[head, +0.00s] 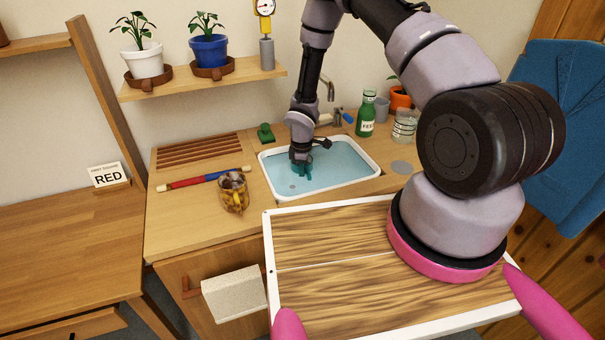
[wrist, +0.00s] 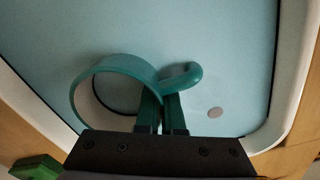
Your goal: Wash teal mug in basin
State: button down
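The teal mug (head: 303,173) is in the white-rimmed basin (head: 374,164) of pale blue water, near its left-middle part. In the wrist view the mug (wrist: 115,68) shows its round opening to the left and its curved handle to the right. My gripper (head: 300,160) reaches down into the basin from above. In the wrist view its two fingers (wrist: 162,112) are close together on the handle side of the mug, with the handle's base between them. The fingertips are partly hidden by the mug. How deep the mug sits in the water is unclear.
A faucet (head: 328,90) stands behind the basin. A green bottle (head: 366,115) and a glass jar (head: 404,126) stand at its right. A green block (head: 265,133) is at the back left.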

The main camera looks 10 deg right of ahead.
jog(key=shift+r, duration=0.1)
jog(key=shift+r, duration=5.65)
jog(key=shift+s, duration=0.1)
